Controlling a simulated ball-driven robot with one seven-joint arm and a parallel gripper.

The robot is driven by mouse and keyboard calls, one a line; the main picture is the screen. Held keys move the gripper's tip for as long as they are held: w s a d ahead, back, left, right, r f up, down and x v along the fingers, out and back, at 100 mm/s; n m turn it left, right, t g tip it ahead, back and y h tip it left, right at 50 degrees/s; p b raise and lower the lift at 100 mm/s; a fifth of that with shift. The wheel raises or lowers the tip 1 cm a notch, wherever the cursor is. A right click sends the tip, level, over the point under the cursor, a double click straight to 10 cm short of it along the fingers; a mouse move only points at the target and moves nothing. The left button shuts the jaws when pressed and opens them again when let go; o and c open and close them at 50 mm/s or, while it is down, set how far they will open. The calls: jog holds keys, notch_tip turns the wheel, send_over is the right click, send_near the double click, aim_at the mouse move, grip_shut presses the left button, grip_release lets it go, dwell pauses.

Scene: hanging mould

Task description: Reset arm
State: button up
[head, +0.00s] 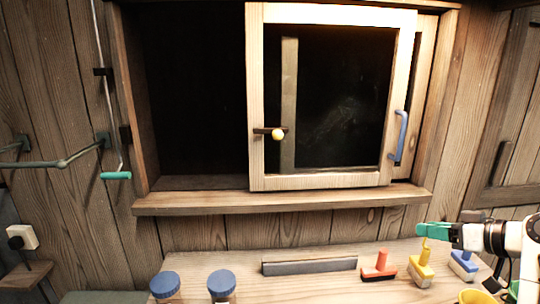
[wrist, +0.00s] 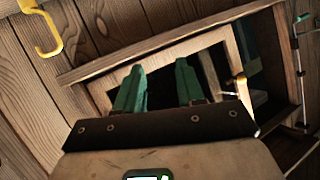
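My gripper (head: 430,235) shows at the lower right of the head view, with green fingers pointing left above the workbench. In the wrist view the two green fingers of my gripper (wrist: 159,80) stand apart with nothing between them. Below the fingers in the head view stands a yellow-handled tool (head: 421,272). The fingers overlap the top of its handle in the picture; I cannot tell if they touch. My arm comes in from the right edge, and most of it is out of view.
A wooden window frame (head: 256,100) with a yellow knob and blue handle (head: 402,138) covers the right of the opening; the left is open and dark. The bench (head: 330,290) holds a red tool (head: 380,268), a blue tool (head: 463,267), a grey bar (head: 310,266) and blue-lidded jars (head: 222,283).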

jog(key=s+a+f+m+g+h, duration=0.1)
jog(key=s+a+f, duration=0.3)
jog(key=f, duration=0.2)
jog(key=s+a+f+g+h, duration=0.1)
jog(key=s+a+f+g, duration=0.15)
jog(key=s+f, duration=0.35)
jog(key=s+a+f+m+g+h, duration=0.1)
jog(key=s+a+f, duration=0.25)
jog(key=f, duration=0.35)
jog(key=s+a+f+g+h, duration=0.1)
jog(key=s+a+f, duration=0.15)
jog(key=s, duration=0.55)
jog(key=s+a+f+g+h, duration=0.15)
jog(key=s+f, duration=0.25)
jog(key=s, duration=0.4)
jog(key=s+f+g+b, duration=0.2)
jog(key=s+f+b, duration=0.3)
jog(key=f, duration=0.2)
jog(key=s+f+m+g+b, duration=0.1)
jog(key=s+f+b, duration=0.4)
jog(key=f, duration=0.3)
jog(key=shift+s+d+f+g+h, duration=0.3)
jog(key=shift+s+d+g+h, duration=0.05)
jog(key=shift+s+d+g, duration=0.1)
